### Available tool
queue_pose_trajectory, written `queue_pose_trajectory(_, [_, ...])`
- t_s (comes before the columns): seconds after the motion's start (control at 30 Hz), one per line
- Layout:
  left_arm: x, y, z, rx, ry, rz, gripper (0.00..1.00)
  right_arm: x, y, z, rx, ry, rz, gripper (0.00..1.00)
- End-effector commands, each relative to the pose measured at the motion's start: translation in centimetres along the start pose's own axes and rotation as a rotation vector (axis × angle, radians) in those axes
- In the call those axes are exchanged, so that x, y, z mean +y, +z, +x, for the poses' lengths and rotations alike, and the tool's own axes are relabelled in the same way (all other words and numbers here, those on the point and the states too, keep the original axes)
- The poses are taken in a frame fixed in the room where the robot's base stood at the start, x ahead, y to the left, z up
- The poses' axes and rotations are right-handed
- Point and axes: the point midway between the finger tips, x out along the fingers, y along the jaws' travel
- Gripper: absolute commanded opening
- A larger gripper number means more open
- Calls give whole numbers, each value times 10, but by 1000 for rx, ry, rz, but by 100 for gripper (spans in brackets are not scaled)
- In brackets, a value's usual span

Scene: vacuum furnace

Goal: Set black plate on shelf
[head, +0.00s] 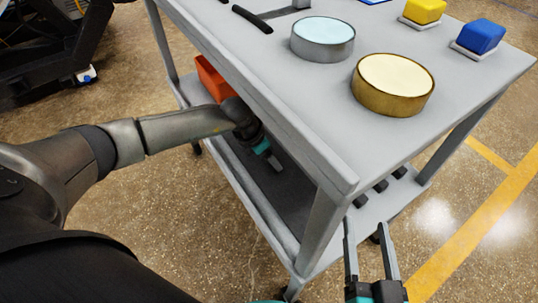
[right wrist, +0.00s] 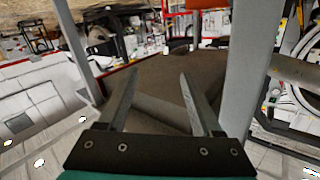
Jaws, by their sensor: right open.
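A black plate (head: 283,192) lies at the cart's lower shelf (head: 405,192), partly hidden by the tabletop and a leg. My left gripper (head: 272,160) reaches in under the tabletop at the plate's far left part. Its fingers are small and partly hidden, so I cannot tell whether they grip the plate. My right gripper (head: 370,240) is open and empty, outside the cart's near right leg. In the right wrist view its open fingers (right wrist: 158,82) point toward a dark brown flat surface (right wrist: 170,95), which may be the plate.
The grey tabletop (head: 300,110) holds a silver round tin (head: 322,40), a gold round tin (head: 393,85), a yellow block (head: 424,11) and a blue block (head: 479,36). An orange bin (head: 213,78) and several dark bars (head: 381,186) are below. The cart leg (head: 325,225) stands between my grippers.

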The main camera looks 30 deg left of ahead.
Motion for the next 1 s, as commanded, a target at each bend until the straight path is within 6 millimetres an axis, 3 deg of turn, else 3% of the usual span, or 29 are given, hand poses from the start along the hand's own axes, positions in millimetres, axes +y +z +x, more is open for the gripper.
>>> queue_pose_trajectory(0.03, [0, 0, 1, 1, 0, 0, 77, 0, 0, 0, -2, 0, 0, 67])
queue_pose_trajectory(0.23, [0, 0, 0, 1, 0, 0, 99, 0, 0, 0, -3, 0, -1, 67])
queue_pose_trajectory(0.6, [0, 0, -3, 0, 0, 0, 100, 0, 0, 0, -9, 1, -2, 67])
queue_pose_trajectory(1.0, [0, 0, -23, 1, 1, -1, 100, 17, 8, 7, -213, 40, -50, 67])
